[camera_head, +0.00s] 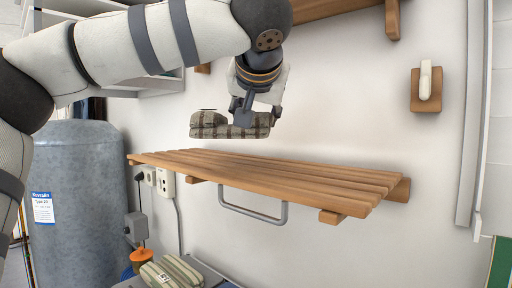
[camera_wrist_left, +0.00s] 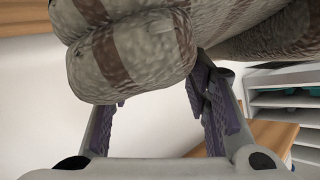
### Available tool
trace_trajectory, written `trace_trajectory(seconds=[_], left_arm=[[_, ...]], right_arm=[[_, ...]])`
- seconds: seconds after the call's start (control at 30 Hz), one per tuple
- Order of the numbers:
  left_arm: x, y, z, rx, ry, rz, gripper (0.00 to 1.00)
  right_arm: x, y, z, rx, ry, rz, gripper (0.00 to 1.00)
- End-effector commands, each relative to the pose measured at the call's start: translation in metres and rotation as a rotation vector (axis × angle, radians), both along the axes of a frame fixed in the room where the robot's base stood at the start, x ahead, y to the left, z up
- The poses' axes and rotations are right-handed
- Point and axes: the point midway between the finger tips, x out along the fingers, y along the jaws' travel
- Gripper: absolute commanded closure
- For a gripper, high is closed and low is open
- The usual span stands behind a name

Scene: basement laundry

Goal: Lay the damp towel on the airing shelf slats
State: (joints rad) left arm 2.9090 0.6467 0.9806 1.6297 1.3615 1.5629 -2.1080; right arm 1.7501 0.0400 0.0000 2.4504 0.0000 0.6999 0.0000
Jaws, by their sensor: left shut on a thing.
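The damp towel (camera_head: 230,125) is a folded, grey-and-brown striped bundle. My left gripper (camera_head: 243,115) is shut on it and holds it from above, apart from the slats and the wall. In the left wrist view the towel (camera_wrist_left: 130,55) fills the top of the picture, between and beyond the fingers of the left gripper (camera_wrist_left: 160,110). The airing shelf (camera_head: 290,175) has long wooden slats and is fixed to the white wall below the towel. Its slats look bare. My right gripper is not in view.
A grey tank (camera_head: 80,200) stands left of the shelf. A metal rail (camera_head: 252,213) hangs under the slats. Folded striped cloths (camera_head: 172,273) lie below.

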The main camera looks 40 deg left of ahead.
Motion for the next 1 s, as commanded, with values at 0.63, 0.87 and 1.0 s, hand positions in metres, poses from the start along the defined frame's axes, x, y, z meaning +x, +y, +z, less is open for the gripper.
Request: trace_trajectory(seconds=[0.63,0.87,1.0], left_arm=[[0.024,0.016,-0.065,0.000,-0.002,0.000,1.00],[0.024,0.016,-0.066,0.000,-0.001,0.000,0.35],[0.024,0.016,-0.066,0.000,-0.001,0.001,0.35]], right_arm=[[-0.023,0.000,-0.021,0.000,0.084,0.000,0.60],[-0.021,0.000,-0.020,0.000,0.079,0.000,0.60],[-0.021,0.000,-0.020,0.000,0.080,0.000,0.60]])
